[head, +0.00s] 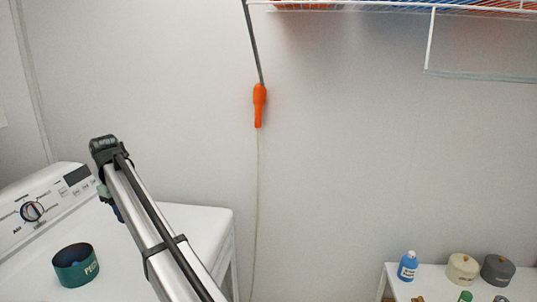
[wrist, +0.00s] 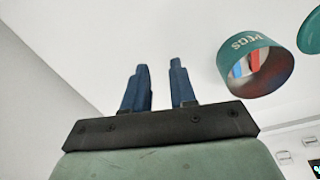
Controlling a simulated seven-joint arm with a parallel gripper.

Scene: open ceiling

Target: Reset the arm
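My arm reaches up from the bottom of the head view to the washer-like appliance at left, and its end is above the white top. My gripper (wrist: 160,66) shows in the wrist view with two blue fingers apart and nothing between them. In the head view the gripper is mostly hidden behind the arm. A teal container marked PEGS (head: 76,277) stands on the white top, left of the arm and apart from it. It also shows in the wrist view (wrist: 243,46), with red and blue items inside.
The white appliance (head: 200,225) has a control panel with a knob. An orange-handled cord (head: 259,100) hangs on the wall below a wire shelf (head: 433,38). A low white shelf at right holds a blue bottle (head: 408,267) and lidded pots. Part of a green object (wrist: 311,32) shows at the wrist view's edge.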

